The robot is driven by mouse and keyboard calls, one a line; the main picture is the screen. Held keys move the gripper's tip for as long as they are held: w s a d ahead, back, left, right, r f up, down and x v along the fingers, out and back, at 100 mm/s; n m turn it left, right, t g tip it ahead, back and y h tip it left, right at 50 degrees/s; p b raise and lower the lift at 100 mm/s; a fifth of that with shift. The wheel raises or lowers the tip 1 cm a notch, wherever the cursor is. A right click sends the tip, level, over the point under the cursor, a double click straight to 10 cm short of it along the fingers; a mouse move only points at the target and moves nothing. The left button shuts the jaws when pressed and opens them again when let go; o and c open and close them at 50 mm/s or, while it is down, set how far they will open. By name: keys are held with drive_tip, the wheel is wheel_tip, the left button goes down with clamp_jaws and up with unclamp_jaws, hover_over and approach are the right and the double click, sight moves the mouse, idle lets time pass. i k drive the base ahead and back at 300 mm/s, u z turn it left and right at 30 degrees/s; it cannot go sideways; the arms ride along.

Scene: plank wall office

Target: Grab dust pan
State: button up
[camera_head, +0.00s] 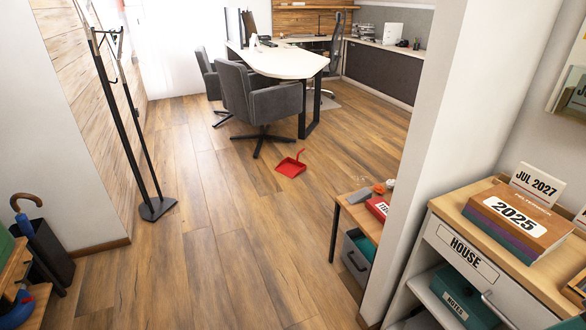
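A red dust pan (290,167) lies on the wood floor in the middle of the room. It is just in front of the grey swivel chair and its handle points up and to the right. Nothing covers it. My gripper is not in view.
A black coat stand (157,208) stands at left, near an umbrella holder (47,251). Grey chairs (262,97) and a white desk (275,62) are behind the pan. A white wall (436,120), small table (357,217) and cabinet (470,262) bound the right. The floor between (225,220) is clear.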

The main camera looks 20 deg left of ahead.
sight(291, 167)
drive_tip(key=u, duration=0.35)
drive_tip(key=i, duration=0.8)
drive_tip(key=u, duration=1.1)
drive_tip(key=i, duration=2.05)
drive_tip(key=u, duration=0.3)
drive_tip(key=i, duration=2.05)
drive_tip(key=z, duration=1.1)
drive_tip(key=i, duration=1.7)
drive_tip(key=z, duration=0.85)
